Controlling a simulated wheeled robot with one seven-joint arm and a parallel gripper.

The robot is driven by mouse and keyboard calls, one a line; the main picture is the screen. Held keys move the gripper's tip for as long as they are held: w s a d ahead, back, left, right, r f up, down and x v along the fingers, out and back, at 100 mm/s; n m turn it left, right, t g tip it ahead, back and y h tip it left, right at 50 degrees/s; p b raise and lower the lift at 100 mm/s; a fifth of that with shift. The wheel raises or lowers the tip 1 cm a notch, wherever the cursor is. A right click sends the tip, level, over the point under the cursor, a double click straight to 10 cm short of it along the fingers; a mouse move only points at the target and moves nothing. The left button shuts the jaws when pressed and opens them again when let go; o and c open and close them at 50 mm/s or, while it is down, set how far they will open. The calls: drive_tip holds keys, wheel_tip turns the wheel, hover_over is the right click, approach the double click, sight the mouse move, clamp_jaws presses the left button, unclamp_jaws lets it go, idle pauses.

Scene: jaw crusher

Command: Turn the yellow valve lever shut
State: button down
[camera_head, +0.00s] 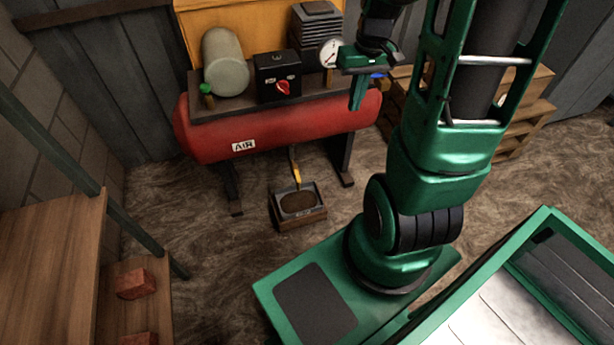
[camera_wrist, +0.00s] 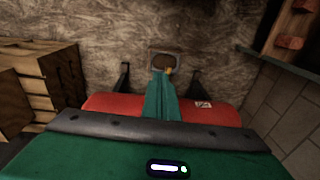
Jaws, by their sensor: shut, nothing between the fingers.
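The yellow valve lever (camera_head: 295,167) hangs below the red air tank (camera_head: 210,132), pointing down toward a small tray on the floor. In the wrist view a bit of yellow (camera_wrist: 168,71) shows just beyond my fingertips; the rest of the lever is hidden there. My gripper (camera_head: 357,104) is shut and empty, its fingers pointing down by the right part of the tank, above and to the right of the lever and apart from it. The closed fingers also show in the wrist view (camera_wrist: 161,80).
A small tray (camera_head: 299,213) of dark material stands on the floor beneath the lever. On the tank's top plate are a red knob (camera_head: 283,88), a green knob (camera_head: 206,88) and a gauge (camera_head: 331,52). Wooden pallets (camera_head: 528,112) stand right; a wooden shelf (camera_head: 50,260) stands left.

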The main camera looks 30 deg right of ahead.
drive_tip(key=w+d+f+n, duration=0.1)
drive_tip(key=w+d+f, duration=0.2)
drive_tip(key=w+f, duration=0.4)
drive_tip(key=t+y, duration=0.3)
drive_tip(key=t, duration=0.3)
approach(297, 175)
wheel_tip(297, 175, down, 6)
drive_tip(key=w+d, duration=0.1)
drive_tip(key=shift+w+a+m, duration=0.3)
drive_tip(key=shift+w+a, duration=0.05)
drive_tip(key=shift+a, duration=0.15)
